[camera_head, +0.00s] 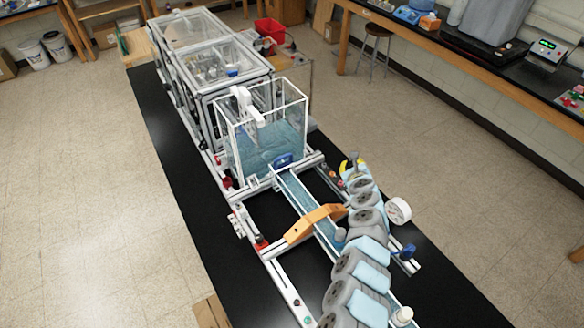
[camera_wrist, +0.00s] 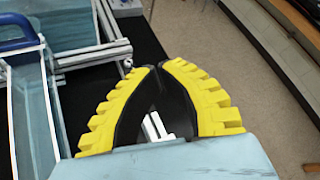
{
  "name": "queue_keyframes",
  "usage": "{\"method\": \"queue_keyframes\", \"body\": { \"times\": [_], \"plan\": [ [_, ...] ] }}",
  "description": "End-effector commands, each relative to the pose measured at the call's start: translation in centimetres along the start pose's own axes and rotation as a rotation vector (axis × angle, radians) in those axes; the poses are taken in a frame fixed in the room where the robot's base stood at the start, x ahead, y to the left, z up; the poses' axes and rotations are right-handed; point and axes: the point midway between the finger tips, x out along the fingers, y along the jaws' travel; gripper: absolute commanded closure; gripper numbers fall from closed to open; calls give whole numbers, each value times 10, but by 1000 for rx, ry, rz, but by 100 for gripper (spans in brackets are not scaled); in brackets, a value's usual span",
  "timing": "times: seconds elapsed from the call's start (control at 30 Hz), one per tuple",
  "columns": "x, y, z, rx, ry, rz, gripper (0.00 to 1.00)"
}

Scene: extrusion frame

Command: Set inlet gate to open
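A clear-walled tank (camera_head: 262,135) of blue water stands on the extrusion frame. A blue handle (camera_head: 283,160), apparently of the inlet gate, sits low on the tank's front, at the head of a water channel (camera_head: 305,198). Part of it shows at the upper left of the wrist view (camera_wrist: 15,37). Whether the gate is raised or lowered is hard to tell. My gripper (camera_head: 352,161) is right of the handle, apart from it. In the wrist view its yellow-and-black fingers (camera_wrist: 160,67) come together at the tips, with nothing seen held between them.
An orange arched piece (camera_head: 315,222) spans the channel. A white handwheel (camera_head: 397,211) and a blue knob (camera_head: 408,252) are at the frame's right side. My arm links stretch along the right of the channel. Enclosed clear boxes (camera_head: 215,75) stand behind the tank.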

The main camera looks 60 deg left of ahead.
Motion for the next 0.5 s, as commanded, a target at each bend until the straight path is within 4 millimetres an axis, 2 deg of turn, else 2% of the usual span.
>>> {"method": "queue_keyframes", "body": {
  "times": [0.03, 0.1, 0.2, 0.33, 0.5],
  "plan": [
    [5, 30, 13, 42, -17, 92, 100],
    [6, 68, 29, 108, -29, 213, 100],
    [1, 111, 48, 184, -33, 351, 100],
    [-8, 146, 59, 245, -23, 462, 100],
    [-11, 161, 66, 273, -20, 511, 100]
  ]
}}
